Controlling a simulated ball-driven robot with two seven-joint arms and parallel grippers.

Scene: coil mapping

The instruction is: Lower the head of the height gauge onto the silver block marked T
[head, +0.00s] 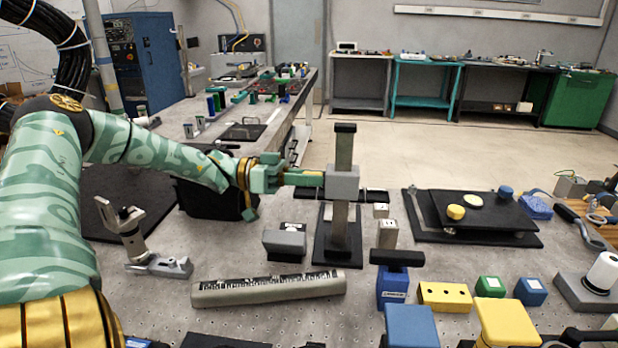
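The height gauge has an upright grey-green post (344,148) on a black base (337,245). Its silver head (342,183) sits partway up the post. A small pale tip (380,210) hangs to the right of the post, just above a silver block (387,235). A small dark mark shows on that block, but I cannot read it. The gap between tip and block looks narrow. My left gripper (318,178) reaches in from the left, fingertips at the left side of the head. The head hides the fingertips, so I cannot tell whether they clamp it. My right gripper is out of view.
A grey block (285,241) stands left of the gauge base, and a long ruled bar (268,288) lies in front. A blue block with a black top (393,287) and a yellow block (445,297) stand at front right. A black plate (475,215) lies to the right.

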